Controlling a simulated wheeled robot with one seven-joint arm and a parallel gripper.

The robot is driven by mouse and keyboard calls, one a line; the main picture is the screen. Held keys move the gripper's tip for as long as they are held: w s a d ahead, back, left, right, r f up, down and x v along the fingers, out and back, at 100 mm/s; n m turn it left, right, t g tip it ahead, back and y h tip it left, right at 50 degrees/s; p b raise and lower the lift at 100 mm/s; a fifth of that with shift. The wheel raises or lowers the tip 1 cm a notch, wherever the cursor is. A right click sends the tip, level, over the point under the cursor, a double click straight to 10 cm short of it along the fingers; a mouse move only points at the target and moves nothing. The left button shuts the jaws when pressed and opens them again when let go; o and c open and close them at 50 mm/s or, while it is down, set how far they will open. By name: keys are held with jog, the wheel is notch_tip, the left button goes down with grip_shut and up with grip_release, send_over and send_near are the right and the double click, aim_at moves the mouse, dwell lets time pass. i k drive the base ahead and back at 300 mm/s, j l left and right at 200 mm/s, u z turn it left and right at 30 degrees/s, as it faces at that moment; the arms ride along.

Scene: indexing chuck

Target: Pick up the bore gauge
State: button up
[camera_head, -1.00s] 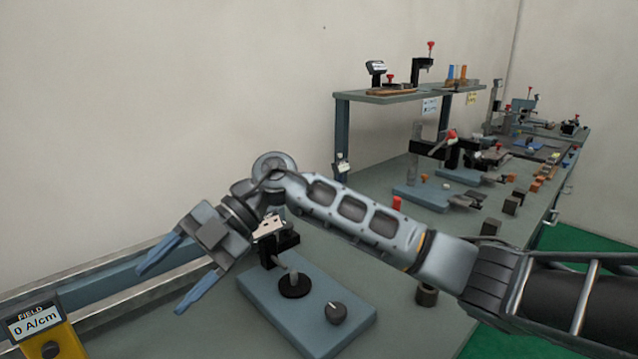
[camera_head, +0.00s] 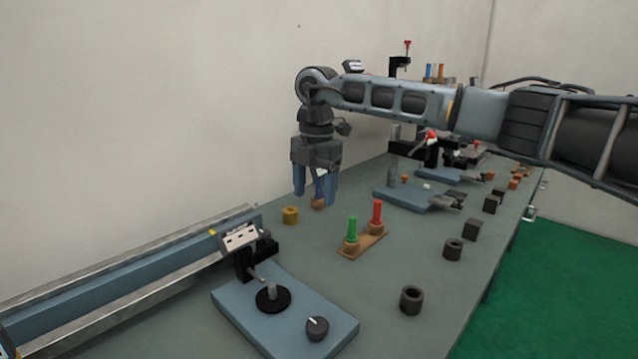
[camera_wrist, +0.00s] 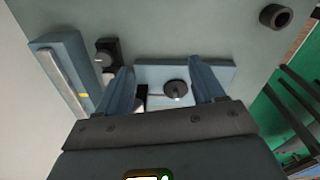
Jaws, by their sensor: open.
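My gripper (camera_head: 315,194) points downward with its two blue fingers spread and nothing visibly held. In the head view a small light-coloured thing (camera_head: 321,172) shows between the fingers, with a brown piece (camera_head: 317,203) below it. It may be the bore gauge, but the fingers hide much of it, and I cannot tell how far behind them it stands. In the wrist view my gripper (camera_wrist: 163,85) is open, with a blue plate (camera_wrist: 222,73) and its black disc beyond the fingers. No bore gauge is clear there.
The blue plate (camera_head: 235,305) with a display (camera_head: 240,237) stands in front, beside a long rail (camera_head: 120,275). A brown holder (camera_head: 350,252) carries green and red plugs. A brass ring (camera_head: 290,215) and dark rings (camera_head: 411,300) stand on the bench. Clear bench lies between them.

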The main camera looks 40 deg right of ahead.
aim_at(317, 173)
jog(key=i+l, duration=0.3)
jog(key=l, duration=0.15)
jog(key=i+l, duration=0.3)
jog(key=l, duration=0.15)
